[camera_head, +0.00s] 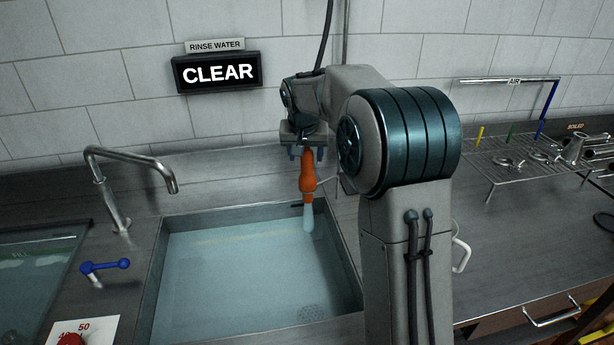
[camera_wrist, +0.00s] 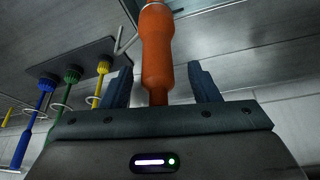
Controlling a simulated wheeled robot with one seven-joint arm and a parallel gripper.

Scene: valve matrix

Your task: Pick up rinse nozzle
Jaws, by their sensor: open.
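The rinse nozzle (camera_head: 308,175) has an orange grip and a pale tip, and it hangs upright over the right back part of a water-filled sink. My gripper (camera_head: 307,153) is at the top of the orange grip. In the wrist view the orange nozzle body (camera_wrist: 157,60) stands between the two dark fingers of my gripper (camera_wrist: 161,85), with a gap on each side. The fingers are open. My arm hides part of the wall and counter behind it in the head view.
The sink (camera_head: 150,290) has a metal faucet (camera_head: 130,180) and blue lever (camera_head: 105,266) on its left. A sign (camera_head: 217,72) reads CLEAR. A wire rack (camera_head: 500,165) stands on the right counter. The wrist view shows several coloured brushes or fittings (camera_wrist: 73,75) at left.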

